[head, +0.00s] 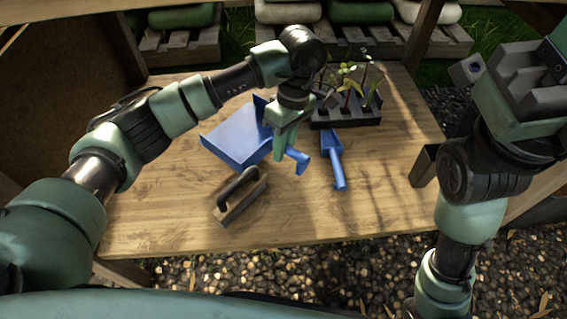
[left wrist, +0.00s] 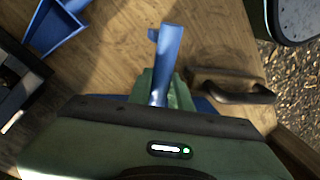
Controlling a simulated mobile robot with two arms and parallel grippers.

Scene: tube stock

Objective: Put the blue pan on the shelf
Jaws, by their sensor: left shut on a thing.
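The blue pan (head: 233,137) shows in the head view over the left middle of the wooden bench, its broad flat part left of my left gripper (head: 284,153). The gripper is shut on the pan's blue handle, whose end pokes out to the right of the fingers. In the left wrist view the handle (left wrist: 167,50) stands out beyond the fingers, and the rest of the pan is mostly hidden. I cannot tell whether the pan touches the bench. My right gripper (head: 520,95) is at the right; its fingers are not clear. A wooden shelf board (head: 70,11) crosses the top left.
A wooden float with a dark handle (head: 239,196) lies in front of the pan. The bench's front right surface (head: 390,215) is clear; posts stand at the back.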

